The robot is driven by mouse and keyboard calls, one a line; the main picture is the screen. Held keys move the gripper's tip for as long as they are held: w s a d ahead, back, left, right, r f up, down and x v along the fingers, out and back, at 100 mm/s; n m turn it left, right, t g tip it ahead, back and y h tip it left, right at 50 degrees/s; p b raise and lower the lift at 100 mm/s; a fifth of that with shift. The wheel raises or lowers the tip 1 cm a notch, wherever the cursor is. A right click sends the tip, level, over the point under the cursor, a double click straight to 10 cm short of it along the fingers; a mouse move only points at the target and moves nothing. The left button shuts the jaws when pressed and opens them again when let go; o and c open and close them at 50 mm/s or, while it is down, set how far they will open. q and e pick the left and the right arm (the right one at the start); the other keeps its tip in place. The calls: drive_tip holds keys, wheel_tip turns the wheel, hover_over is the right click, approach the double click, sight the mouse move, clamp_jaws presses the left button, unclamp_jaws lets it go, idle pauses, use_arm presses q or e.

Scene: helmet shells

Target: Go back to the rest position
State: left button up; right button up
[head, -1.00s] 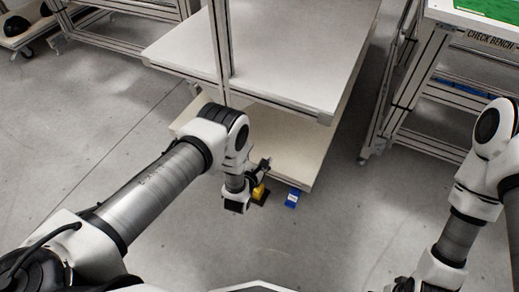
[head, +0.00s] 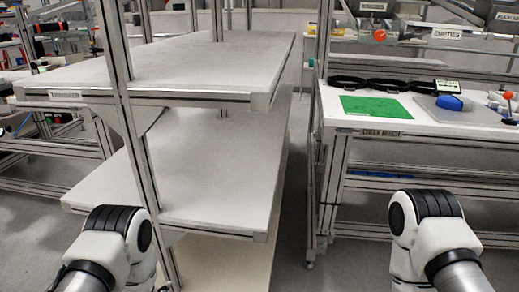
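Both my arms show at the bottom of the head view, one at the lower left and one at the lower right. Each shows only a white and black joint and part of a link. Both grippers are below the picture's edge and out of sight, so their state does not show.
A rack with empty pale shelves (head: 190,72) stands ahead on the left, close to my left arm. The check bench (head: 420,130) on the right carries a green mat (head: 374,107), black rings (head: 368,83) and a blue item (head: 449,102). A narrow floor gap lies between them.

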use_arm(q)
drive_tip(key=s+f+m+g, duration=0.1)
drive_tip(key=s+m+g, duration=1.1)
drive_tip(key=s+m, duration=1.6)
drive_tip(key=s+r+n+p, duration=0.1)
drive_tip(key=r+p, duration=1.2)
drive_tip(key=s+r+n+p, duration=0.2)
drive_tip(key=r+p, duration=1.2)
drive_tip(key=shift+s+r+h+p, duration=0.15)
drive_tip(key=shift+s+h+p, duration=0.15)
drive_tip(key=shift+h, duration=0.1)
